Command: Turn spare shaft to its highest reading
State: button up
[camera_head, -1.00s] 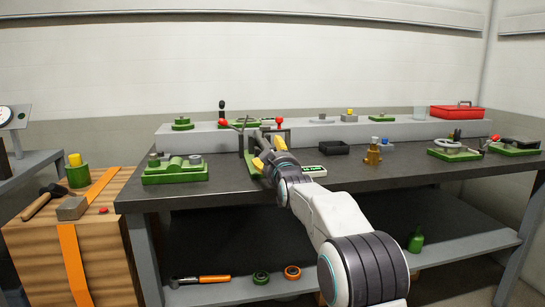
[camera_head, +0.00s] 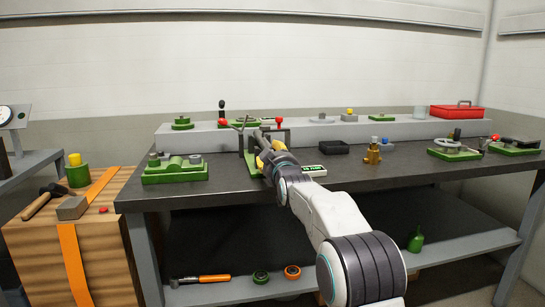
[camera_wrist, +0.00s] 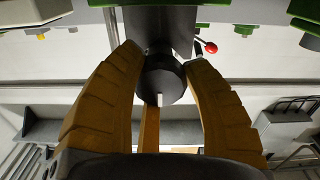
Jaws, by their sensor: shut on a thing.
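The spare shaft (camera_wrist: 160,82) appears to be the dark round piece in the middle of the wrist view. It has a pale mark at the lower edge of its end face. My gripper (camera_wrist: 163,98) has its yellow fingers closed around it, and it also shows in the head view (camera_head: 262,152). In the head view my gripper hides the shaft's end. A green-based stand (camera_head: 247,150) with dark uprights is behind my gripper. A small display (camera_head: 314,169) with green figures lies just right of my wrist; the figures are too small to read.
A green fixture (camera_head: 175,170) stands left on the dark bench (camera_head: 225,190). A black tray (camera_head: 334,147) and a brass piece (camera_head: 373,152) are to the right. A red-knobbed lever (camera_head: 279,122) rises close behind my gripper. The bench front between is clear.

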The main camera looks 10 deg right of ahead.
jog(key=shift+r, duration=0.15)
jog(key=shift+c, duration=1.3)
jog(key=m, duration=0.3)
jog(key=shift+r+m, duration=0.15)
jog(key=shift+m, duration=0.25)
jog(key=m, duration=0.4)
jog(key=shift+m, duration=0.3)
jog(key=m, duration=0.9)
jog(key=shift+d, duration=0.1)
jog(key=shift+m, duration=0.3)
